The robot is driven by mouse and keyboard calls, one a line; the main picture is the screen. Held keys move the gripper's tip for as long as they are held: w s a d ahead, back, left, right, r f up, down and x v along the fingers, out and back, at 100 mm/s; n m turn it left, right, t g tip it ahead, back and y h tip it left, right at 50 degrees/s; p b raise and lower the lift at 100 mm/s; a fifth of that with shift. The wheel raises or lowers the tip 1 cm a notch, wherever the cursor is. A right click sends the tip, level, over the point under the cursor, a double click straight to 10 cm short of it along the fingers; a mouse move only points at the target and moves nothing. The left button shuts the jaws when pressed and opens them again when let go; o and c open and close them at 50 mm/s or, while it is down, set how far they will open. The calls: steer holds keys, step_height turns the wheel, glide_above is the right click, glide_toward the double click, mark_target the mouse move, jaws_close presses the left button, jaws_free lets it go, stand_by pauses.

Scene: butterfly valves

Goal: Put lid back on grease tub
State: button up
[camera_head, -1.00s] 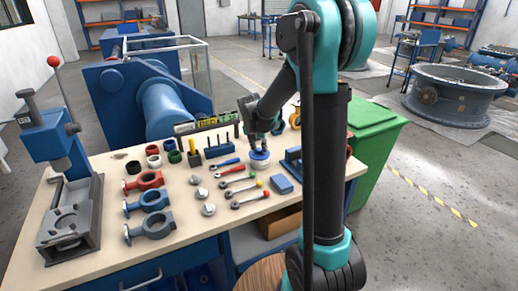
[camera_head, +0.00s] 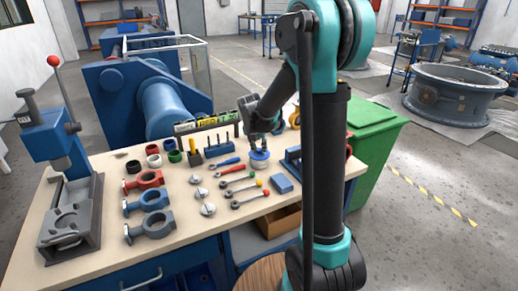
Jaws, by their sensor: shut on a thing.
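The grease tub (camera_head: 259,165) is a small, pale, round tub on the workbench, near the middle of the view. The blue lid (camera_head: 260,155) shows at its top, under my gripper. At this size I cannot tell whether the lid is fully seated or slightly above the rim. My gripper (camera_head: 258,147) points down from the teal and black arm and is shut on the lid. Its fingertips are small and partly hidden by the wrist.
Left of the tub lie a red-handled tool (camera_head: 226,163) and several ball-ended levers. A blue block (camera_head: 282,184) and a blue fixture (camera_head: 293,158) stand to the right. Valve bodies and a press (camera_head: 68,190) fill the left. A green bin (camera_head: 378,150) stands beyond the bench.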

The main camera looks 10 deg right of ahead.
steer(key=o, duration=0.9)
steer(key=shift+o, duration=0.5)
steer(key=o, duration=0.4)
steer(key=shift+r, duration=3.5)
jaws_close()
